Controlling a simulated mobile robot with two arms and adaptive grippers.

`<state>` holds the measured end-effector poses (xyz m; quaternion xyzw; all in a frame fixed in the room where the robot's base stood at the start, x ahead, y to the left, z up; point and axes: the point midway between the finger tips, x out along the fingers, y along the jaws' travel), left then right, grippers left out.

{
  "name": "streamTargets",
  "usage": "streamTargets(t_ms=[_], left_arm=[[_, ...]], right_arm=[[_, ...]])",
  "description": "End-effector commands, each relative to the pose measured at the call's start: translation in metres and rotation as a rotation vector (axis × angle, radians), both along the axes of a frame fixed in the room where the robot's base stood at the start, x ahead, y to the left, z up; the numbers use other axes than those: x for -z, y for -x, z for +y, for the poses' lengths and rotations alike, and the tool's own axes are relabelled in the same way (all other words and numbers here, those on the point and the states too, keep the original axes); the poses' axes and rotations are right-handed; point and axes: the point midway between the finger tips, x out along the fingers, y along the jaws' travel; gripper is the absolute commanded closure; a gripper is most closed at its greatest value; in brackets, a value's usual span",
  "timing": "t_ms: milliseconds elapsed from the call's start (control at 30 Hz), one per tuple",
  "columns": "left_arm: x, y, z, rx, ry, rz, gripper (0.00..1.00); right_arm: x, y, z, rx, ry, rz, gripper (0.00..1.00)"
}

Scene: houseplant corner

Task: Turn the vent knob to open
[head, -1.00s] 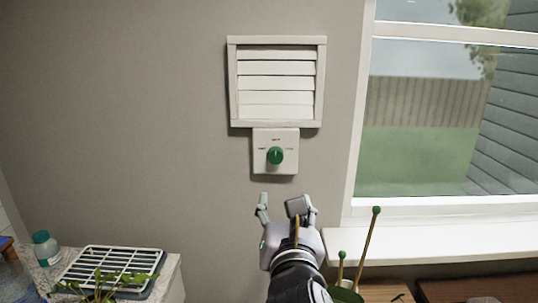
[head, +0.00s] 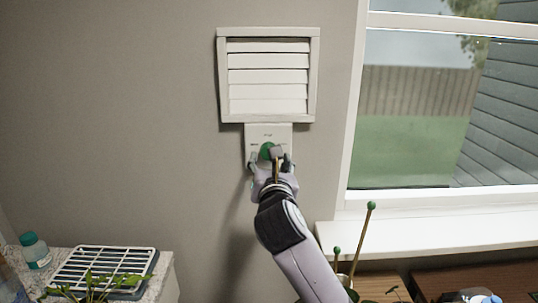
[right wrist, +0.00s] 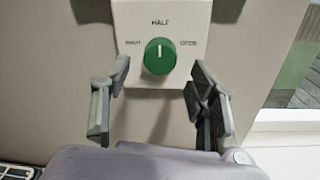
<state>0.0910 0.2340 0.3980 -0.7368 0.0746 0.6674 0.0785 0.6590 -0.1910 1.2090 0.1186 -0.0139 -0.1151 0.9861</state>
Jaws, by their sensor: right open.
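The green vent knob (right wrist: 160,56) sits on a white plate (right wrist: 143,18) marked SHUT at left, HALF at top and a blurred word at right. Its white pointer line is upright, towards HALF. In the head view the knob (head: 266,150) is partly hidden by my right gripper (head: 270,162). In the right wrist view my right gripper (right wrist: 158,88) is open, one finger on each side of and slightly below the knob, with nothing between them. The white slatted vent (head: 268,76) is above the plate. My left gripper is not in view.
A window with a white sill (head: 440,236) is to the right. Green-tipped stakes (head: 364,236) rise near my right arm. At lower left, a white rack (head: 103,266) and a bottle (head: 35,250) stand on a counter. The wall around the plate is clear.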

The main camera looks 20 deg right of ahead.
Motion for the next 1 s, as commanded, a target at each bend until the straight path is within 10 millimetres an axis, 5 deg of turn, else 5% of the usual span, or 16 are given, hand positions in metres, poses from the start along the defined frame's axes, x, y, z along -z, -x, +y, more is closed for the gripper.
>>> streamTargets(t_ms=[200, 600, 1000], left_arm=[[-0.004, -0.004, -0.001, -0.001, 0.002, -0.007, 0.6], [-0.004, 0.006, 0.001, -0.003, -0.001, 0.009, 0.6], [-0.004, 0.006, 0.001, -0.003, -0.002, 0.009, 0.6]], right_arm=[[0.0, -0.026, -0.006, 0.001, 0.0, 0.001, 0.47], [0.001, -0.031, -0.007, 0.0, 0.0, 0.001, 0.47], [0.0, -0.031, -0.007, 0.0, 0.0, 0.001, 0.74]])
